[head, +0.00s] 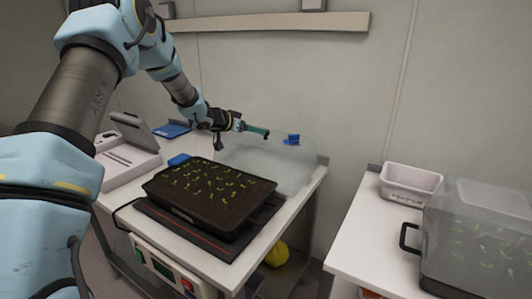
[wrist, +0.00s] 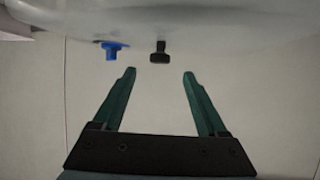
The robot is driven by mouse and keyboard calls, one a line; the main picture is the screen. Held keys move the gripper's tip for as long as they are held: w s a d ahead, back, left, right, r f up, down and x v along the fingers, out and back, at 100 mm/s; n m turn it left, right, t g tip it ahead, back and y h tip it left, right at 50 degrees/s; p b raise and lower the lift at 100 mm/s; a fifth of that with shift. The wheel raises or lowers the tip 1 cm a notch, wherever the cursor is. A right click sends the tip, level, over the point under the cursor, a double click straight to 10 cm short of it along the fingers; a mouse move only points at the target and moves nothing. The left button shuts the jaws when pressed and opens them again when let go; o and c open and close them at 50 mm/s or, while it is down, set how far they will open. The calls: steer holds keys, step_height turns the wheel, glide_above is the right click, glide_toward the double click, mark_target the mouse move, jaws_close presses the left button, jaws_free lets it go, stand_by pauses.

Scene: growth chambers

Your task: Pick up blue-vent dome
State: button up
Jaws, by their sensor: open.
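The blue-vent dome (head: 300,172) is a clear, see-through cover on the table behind the seedling tray, with a blue vent (head: 291,140) on top. In the wrist view the dome (wrist: 230,22) fills the top edge, with its blue vent (wrist: 112,50) to the left and a black knob (wrist: 160,53) near the middle. My gripper (head: 268,132) is over the dome's top. In the wrist view its two green fingers (wrist: 159,74) are apart and empty. The black knob appears centred just beyond the fingertips, with no contact visible.
A black tray of seedlings (head: 235,205) sits on a dark mat in front of the dome. A white device (head: 125,158) stands at the left. On the right table are a white bin (head: 408,184) and another clear dome (head: 485,205) over a tray. A gap separates the tables.

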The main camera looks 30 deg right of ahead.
steer(key=shift+p+x, duration=1.1)
steer(key=shift+x, duration=2.85)
steer(key=shift+f, duration=0.1)
steer(key=shift+c, duration=0.2)
jaws_close()
